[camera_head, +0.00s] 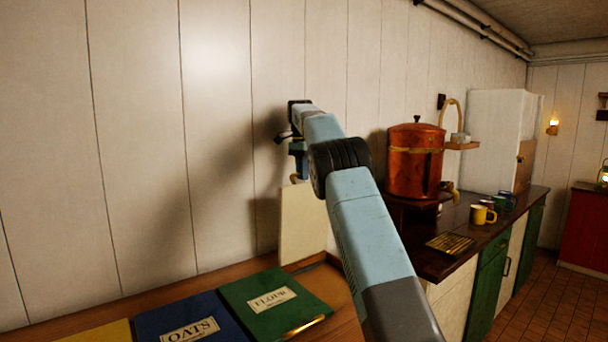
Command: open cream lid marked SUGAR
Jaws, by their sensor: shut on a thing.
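The cream lid (303,225) stands raised, close to upright, to the right of the green FLOUR lid and near the white wall. Its SUGAR marking does not show from this side. My gripper (296,178) is at the lid's top edge, shut on it. My arm comes up from the lower right and partly covers the lid's right side and the bin opening below it. The fingertips are small and partly hidden behind the wrist.
The green FLOUR lid (275,302) and blue OATS lid (190,320) lie shut in the wooden counter, with a yellow lid (100,333) further left. A copper urn (414,162), mugs (482,214) and a slatted drain (450,243) are on the dark counter at right.

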